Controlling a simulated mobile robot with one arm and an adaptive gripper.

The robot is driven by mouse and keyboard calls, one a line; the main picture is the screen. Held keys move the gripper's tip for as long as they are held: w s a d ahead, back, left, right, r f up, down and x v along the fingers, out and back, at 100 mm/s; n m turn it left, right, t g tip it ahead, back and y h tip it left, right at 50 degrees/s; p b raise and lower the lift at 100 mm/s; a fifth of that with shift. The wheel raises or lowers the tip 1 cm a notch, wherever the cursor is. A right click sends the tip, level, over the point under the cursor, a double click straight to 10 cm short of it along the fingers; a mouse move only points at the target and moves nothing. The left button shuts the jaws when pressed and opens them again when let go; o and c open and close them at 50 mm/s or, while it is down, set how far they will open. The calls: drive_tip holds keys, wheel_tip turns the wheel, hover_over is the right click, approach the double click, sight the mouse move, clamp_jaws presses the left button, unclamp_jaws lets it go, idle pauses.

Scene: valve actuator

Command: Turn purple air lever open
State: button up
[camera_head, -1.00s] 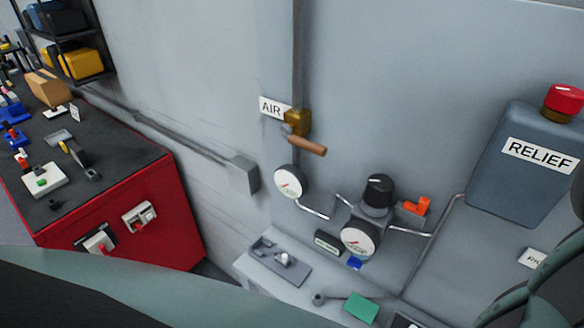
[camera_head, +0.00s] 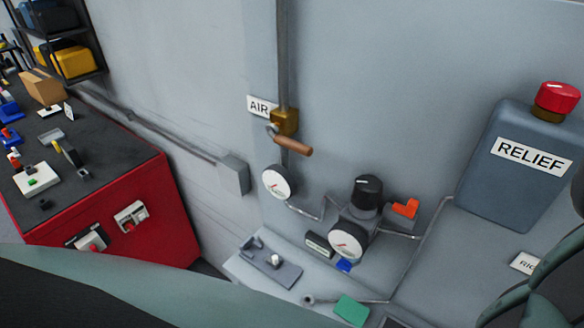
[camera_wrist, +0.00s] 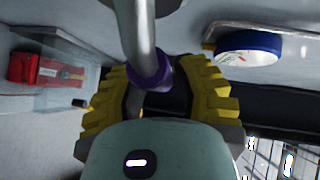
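In the head view, a brass valve body (camera_head: 285,122) sits on a vertical pipe beside the AIR label (camera_head: 260,105). Its lever has a brown-orange handle (camera_head: 293,146) slanting down to the right; no purple lever shows there. In the wrist view, a grey rod (camera_wrist: 137,35) with a purple collar (camera_wrist: 151,79) comes down from the top between the yellow fingers of my gripper (camera_wrist: 160,75). The fingers are apart, with a gap on the collar's right side; contact on the left cannot be told. My gripper is not visible in the head view.
Two gauges (camera_head: 278,182), a black knob (camera_head: 367,191) and the RELIEF box (camera_head: 522,170) with a red button line the wall. A red cabinet (camera_head: 120,220) stands at left. The wrist view shows a blue-rimmed round gauge (camera_wrist: 248,47) and a red device (camera_wrist: 45,72).

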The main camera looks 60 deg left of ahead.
clamp_jaws()
drive_tip(key=shift+f+b, duration=0.1)
drive_tip(key=shift+b, duration=0.4)
drive_tip(key=shift+r+b, duration=0.2)
drive_tip(key=shift+b, duration=0.1)
